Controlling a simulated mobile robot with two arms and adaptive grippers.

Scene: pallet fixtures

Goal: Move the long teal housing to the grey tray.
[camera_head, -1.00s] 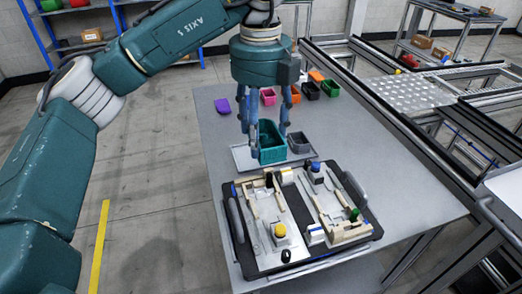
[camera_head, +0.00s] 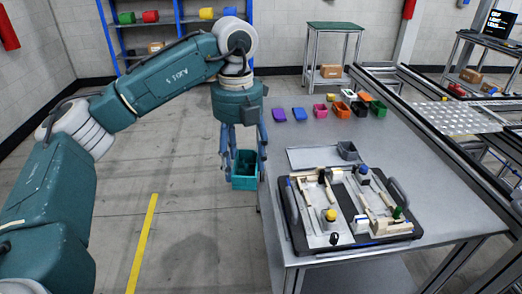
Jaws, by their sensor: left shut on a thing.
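The long teal housing (camera_head: 245,183) is an open-topped box. My left gripper (camera_head: 244,160) is shut on it, with its blue fingers pointing down at the housing's sides. The housing appears just left of the table's left edge, with the floor behind it in the picture. The flat grey tray (camera_head: 308,160) lies on the table to the right of the housing. A small grey bin (camera_head: 347,151) stands at the tray's right end. My right gripper is not in view.
A black pallet fixture (camera_head: 300,236) with cream and grey parts, knobs and side handles lies in front of the tray. Several coloured bins, among them a purple one (camera_head: 279,115) and an orange one (camera_head: 341,110), stand at the table's back. The tray's left part is bare.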

